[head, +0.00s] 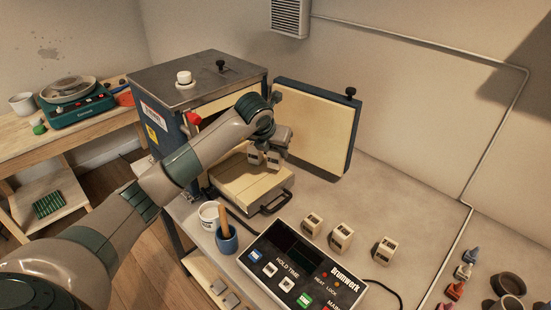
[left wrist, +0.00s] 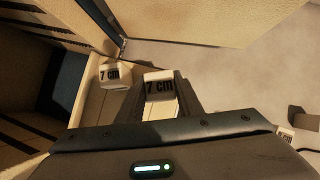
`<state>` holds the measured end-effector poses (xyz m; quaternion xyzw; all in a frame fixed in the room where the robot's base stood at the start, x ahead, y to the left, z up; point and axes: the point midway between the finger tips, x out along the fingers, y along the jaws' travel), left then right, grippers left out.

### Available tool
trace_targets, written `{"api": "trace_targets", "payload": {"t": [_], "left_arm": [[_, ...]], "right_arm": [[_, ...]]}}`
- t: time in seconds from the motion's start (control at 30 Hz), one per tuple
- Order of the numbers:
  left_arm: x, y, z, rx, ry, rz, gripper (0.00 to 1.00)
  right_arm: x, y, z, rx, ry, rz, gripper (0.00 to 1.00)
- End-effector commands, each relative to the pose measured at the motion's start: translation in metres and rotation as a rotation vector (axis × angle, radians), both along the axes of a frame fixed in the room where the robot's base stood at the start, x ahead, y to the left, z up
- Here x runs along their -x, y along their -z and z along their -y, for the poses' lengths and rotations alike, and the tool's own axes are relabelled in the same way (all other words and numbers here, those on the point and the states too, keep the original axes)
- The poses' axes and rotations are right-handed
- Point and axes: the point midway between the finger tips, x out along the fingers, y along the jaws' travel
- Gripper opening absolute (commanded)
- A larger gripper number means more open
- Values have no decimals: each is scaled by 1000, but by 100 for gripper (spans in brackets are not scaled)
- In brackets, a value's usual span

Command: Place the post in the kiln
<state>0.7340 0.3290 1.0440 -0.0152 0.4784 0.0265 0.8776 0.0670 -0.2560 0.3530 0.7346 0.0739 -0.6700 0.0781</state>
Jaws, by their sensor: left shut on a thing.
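The kiln (head: 205,85) is a metal box with its thick cream-lined door (head: 315,125) swung open to the right. A cream slab (head: 248,188) with a black handle sits in front of its opening. My left gripper (head: 273,152) is over the slab, shut on a small cream post (head: 273,161) marked 7 cm. The held post also shows between the fingers in the left wrist view (left wrist: 158,85). Another 7 cm post (left wrist: 115,74) stands on the slab to its left, apart from it. I cannot tell whether the held post touches the slab. My right gripper is out of view.
Three more posts (head: 341,238) stand on the grey table, behind the Brumwerk control box (head: 300,265). A white mug (head: 208,215) and a blue cup (head: 227,240) with a wooden tool stand left of the box.

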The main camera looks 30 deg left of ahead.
Motion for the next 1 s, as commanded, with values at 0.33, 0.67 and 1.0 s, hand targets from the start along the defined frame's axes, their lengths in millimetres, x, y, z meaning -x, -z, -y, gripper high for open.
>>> {"api": "trace_targets", "payload": {"t": [0.33,0.67,1.0], "left_arm": [[1,33,0,0,1,-1,6],[0,36,0,-1,1,0,6],[1,38,0,0,1,-1,51]], "right_arm": [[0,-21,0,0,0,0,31],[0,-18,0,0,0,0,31],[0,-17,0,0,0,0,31]]}}
